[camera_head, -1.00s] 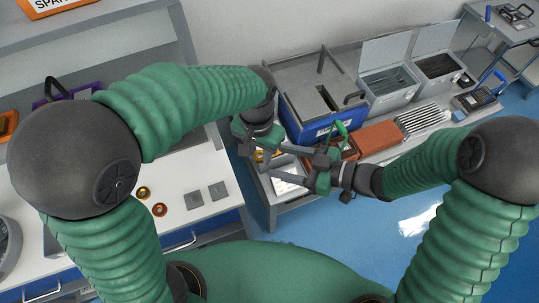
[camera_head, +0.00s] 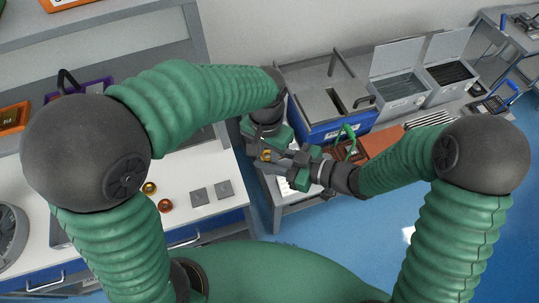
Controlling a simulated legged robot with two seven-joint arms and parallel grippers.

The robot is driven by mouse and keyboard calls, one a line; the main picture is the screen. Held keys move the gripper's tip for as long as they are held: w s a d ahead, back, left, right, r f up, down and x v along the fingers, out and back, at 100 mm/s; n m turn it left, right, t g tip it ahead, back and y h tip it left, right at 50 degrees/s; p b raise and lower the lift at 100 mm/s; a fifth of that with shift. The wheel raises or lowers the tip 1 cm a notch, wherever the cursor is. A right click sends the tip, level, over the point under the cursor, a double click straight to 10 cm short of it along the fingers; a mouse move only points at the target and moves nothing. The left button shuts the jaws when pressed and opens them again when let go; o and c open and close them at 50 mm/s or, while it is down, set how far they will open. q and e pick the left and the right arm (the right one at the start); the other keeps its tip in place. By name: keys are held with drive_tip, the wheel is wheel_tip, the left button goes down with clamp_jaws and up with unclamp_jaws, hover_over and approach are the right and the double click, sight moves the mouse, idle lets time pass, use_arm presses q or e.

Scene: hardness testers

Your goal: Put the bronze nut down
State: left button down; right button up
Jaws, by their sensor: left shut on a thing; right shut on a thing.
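A small gold-coloured piece, which looks like the bronze nut (camera_head: 266,155), is held between the tips of my two grippers above the low bench at centre. My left gripper (camera_head: 264,158) reaches down from above and is shut on it. My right gripper (camera_head: 276,164) comes in from the right and its jaws are also closed at the nut. The fingers hide most of the nut and the exact contact.
A blue machine (camera_head: 330,132), open grey boxes (camera_head: 398,88) and a brown block (camera_head: 383,139) stand on the right bench.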

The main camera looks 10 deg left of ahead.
use_arm(q)
drive_tip(key=shift+s, duration=0.1)
use_arm(e)
drive_tip(key=shift+w, duration=0.15)
clamp_jaws()
use_arm(q)
drive_tip(key=c, duration=1)
unclamp_jaws()
drive_tip(key=shift+r, duration=0.1)
